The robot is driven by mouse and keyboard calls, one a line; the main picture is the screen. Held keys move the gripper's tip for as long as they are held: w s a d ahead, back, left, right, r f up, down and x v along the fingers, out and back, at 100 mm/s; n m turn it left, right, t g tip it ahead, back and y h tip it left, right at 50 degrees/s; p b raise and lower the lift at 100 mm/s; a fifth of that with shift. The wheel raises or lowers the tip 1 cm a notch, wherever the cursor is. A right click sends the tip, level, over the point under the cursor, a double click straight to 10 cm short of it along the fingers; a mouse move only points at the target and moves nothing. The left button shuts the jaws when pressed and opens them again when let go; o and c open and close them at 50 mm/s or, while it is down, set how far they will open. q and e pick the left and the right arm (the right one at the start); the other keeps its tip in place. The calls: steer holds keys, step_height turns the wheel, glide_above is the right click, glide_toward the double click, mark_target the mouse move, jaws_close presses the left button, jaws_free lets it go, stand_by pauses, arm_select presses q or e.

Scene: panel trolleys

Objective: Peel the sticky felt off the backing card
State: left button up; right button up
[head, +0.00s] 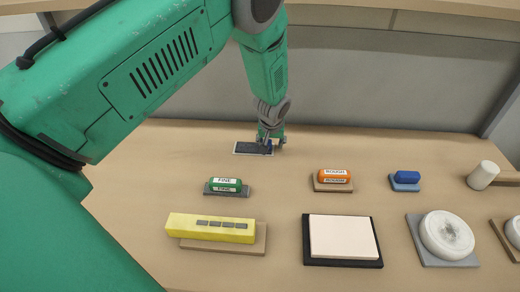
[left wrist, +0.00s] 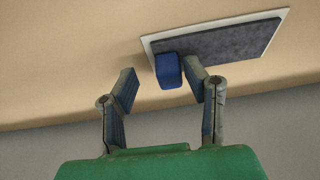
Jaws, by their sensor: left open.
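The dark grey felt (head: 246,148) lies on its white-edged backing card (head: 236,152) at the back of the table. In the left wrist view the felt (left wrist: 225,42) is flat on the card (left wrist: 284,18), with a blue tab (left wrist: 169,71) at its near left corner. My left gripper (head: 269,140) is over the right end of the card. In the left wrist view its fingers (left wrist: 158,72) are open, with the tab between them, closer to the right finger. I cannot tell whether that finger touches it. My right gripper is not in view.
A white cylinder (head: 483,175) is at right. A grey wall (head: 400,85) rises behind.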

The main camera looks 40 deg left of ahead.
arm_select(q)
steer(key=c, duration=0.4)
steer(key=shift+a, duration=0.3)
jaws_close()
steer(key=shift+s+a, duration=0.1)
steer(key=shift+a, duration=0.3)
steer(key=shift+d+r, duration=0.15)
steer(key=shift+d, duration=0.1)
steer(key=shift+w+r+p, duration=0.2)
steer(key=shift+w+p, duration=0.05)
steer(key=shift+p, duration=0.15)
steer(key=shift+s+a+r, duration=0.1)
steer(key=shift+s+r, duration=0.05)
steer(key=shift+r, duration=0.15)
steer(key=shift+a, duration=0.15)
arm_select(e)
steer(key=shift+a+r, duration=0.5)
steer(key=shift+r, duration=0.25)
